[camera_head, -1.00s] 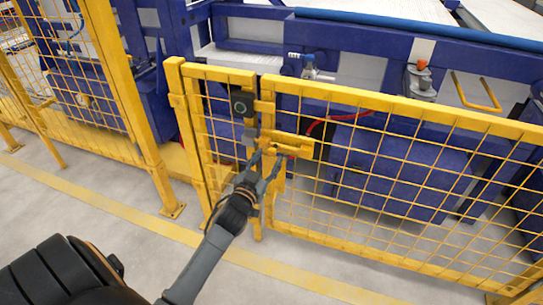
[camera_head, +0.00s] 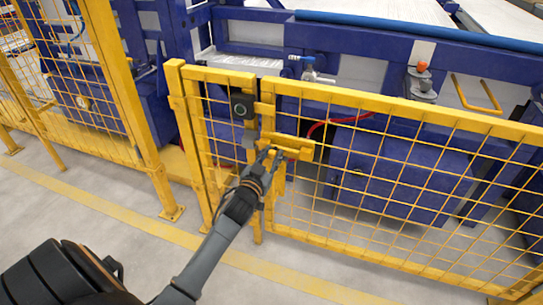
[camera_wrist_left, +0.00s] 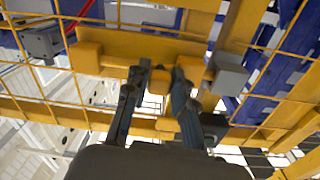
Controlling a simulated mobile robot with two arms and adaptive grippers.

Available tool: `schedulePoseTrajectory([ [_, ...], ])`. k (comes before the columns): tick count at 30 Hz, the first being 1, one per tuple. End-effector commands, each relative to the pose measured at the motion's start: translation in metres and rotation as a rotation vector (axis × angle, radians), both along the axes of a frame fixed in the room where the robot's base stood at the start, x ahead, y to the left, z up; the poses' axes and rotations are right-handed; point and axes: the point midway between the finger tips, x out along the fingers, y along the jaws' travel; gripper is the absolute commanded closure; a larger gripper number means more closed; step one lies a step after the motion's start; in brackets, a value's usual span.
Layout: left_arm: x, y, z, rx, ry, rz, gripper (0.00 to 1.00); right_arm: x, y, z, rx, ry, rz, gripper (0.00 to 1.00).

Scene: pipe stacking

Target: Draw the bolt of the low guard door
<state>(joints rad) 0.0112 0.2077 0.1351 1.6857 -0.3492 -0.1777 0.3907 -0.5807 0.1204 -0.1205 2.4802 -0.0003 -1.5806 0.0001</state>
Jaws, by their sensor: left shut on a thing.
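The yellow bolt (camera_head: 293,147) sits on the low yellow mesh guard (camera_head: 370,160), beside the upright seam between a narrow left panel and a wide right panel. It shows in the left wrist view as a yellow plate (camera_wrist_left: 120,43) with blocks at its ends. My left gripper (camera_head: 268,150) is at the bolt, its arm coming up from below. In the wrist view its two dark fingers (camera_wrist_left: 162,72) stand either side of a small yellow knob, the bolt's handle (camera_wrist_left: 157,84), and are shut on it. How far the bolt reaches into its keeper is hard to tell. My right gripper is out of view.
A taller yellow fence (camera_head: 125,80) stands at the left. Blue machine frames (camera_head: 400,180) are behind the mesh. The floor in front is clear, with a yellow line (camera_head: 170,228).

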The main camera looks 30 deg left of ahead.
Motion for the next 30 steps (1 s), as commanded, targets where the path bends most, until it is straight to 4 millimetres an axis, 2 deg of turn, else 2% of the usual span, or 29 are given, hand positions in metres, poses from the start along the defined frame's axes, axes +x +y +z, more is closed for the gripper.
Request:
schedulePoseTrajectory([
  [5,0.002,-0.010,0.000,-0.004,-0.001,0.000,1.00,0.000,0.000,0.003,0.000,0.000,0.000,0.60],
  [13,0.012,-0.052,0.000,-0.005,0.000,0.000,1.00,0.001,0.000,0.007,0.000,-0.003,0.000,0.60],
  [24,0.014,-0.061,-0.001,-0.001,0.000,-0.003,1.00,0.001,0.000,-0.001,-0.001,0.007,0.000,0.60],
  [25,0.014,-0.061,-0.001,-0.001,0.000,-0.004,0.73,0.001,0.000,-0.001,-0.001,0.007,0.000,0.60],
  [28,0.014,-0.061,-0.001,-0.001,0.000,-0.004,0.53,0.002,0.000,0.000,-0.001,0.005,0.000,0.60],
  [30,0.014,-0.060,0.000,-0.001,0.000,-0.003,0.51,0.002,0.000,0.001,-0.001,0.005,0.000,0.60],
])
